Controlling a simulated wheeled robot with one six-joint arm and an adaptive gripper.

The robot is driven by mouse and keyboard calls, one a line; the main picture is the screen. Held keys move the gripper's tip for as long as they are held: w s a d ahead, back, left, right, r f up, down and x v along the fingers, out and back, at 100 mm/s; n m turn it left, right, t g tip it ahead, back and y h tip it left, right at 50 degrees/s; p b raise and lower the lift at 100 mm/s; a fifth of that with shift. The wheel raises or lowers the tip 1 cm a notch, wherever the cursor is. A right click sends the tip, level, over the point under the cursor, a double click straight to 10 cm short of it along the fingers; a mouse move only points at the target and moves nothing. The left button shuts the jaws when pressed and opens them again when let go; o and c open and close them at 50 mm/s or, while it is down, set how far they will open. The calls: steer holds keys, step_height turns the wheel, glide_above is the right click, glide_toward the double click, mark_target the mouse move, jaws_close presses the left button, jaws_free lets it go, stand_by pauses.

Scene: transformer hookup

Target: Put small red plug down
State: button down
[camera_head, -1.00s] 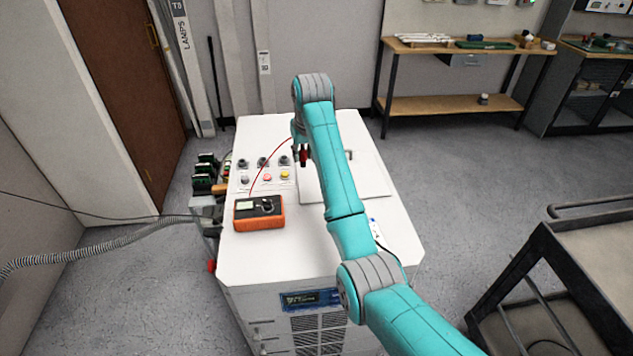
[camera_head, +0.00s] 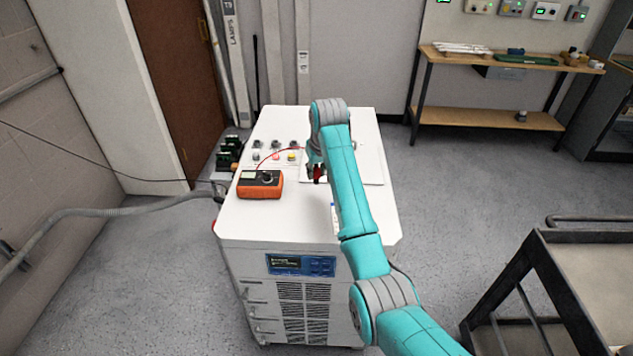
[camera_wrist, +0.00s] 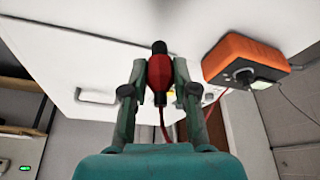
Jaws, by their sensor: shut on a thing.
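The small red plug (camera_wrist: 160,72) has a red body with black ends and a red lead trailing from it. My gripper (camera_wrist: 159,90) is shut on it, with one finger on each side, in the wrist view. In the head view the plug (camera_head: 318,174) shows as a small red spot below my gripper (camera_head: 316,168), over the white cabinet top (camera_head: 290,222). I cannot tell whether the plug touches the surface. Its red lead (camera_head: 283,152) arcs left to the orange multimeter (camera_head: 260,184), which also shows in the wrist view (camera_wrist: 250,62).
Several knobs and coloured buttons (camera_head: 276,156) sit on the cabinet top behind the multimeter. A raised white panel (camera_head: 372,172) with a handle lies partly behind my arm. A cart (camera_head: 580,262) stands at the right and a workbench (camera_head: 490,118) at the back.

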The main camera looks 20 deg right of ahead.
mark_target(317, 182)
steer(key=shift+f, duration=2.6)
steer(key=shift+f, duration=0.2)
steer(key=c, duration=0.9)
jaws_free()
steer(key=v, duration=1.2)
steer(key=shift+r, duration=0.2)
